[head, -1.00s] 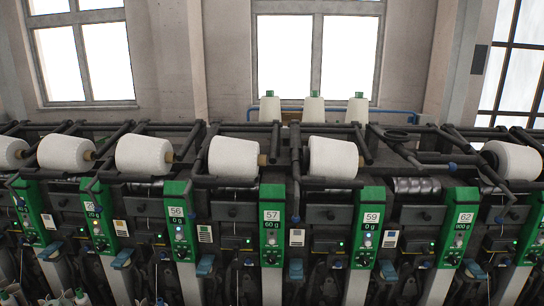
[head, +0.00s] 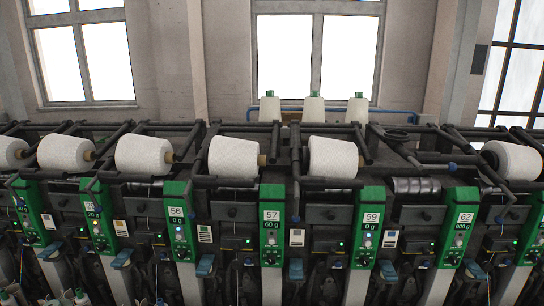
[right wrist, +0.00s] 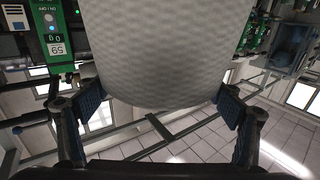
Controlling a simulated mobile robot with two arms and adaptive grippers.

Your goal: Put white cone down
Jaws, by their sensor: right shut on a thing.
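A white cone (right wrist: 160,50) fills the upper middle of the right wrist view, close to the camera. My right gripper (right wrist: 160,103) is shut on it, with a blue-padded finger at each side of its lower part. The cone's far end is cut off by the frame's top. Neither gripper shows in the head view, and I cannot make out the held cone there. My left gripper is in no view.
The winder carries several white cones, one above the green 57 panel (head: 272,225) and one above the green 59 panel (head: 368,228). Dark bars cross the top. The position above the 62 panel (head: 460,227) shows a bare metal drum (head: 417,185). Three cones (head: 313,109) stand behind.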

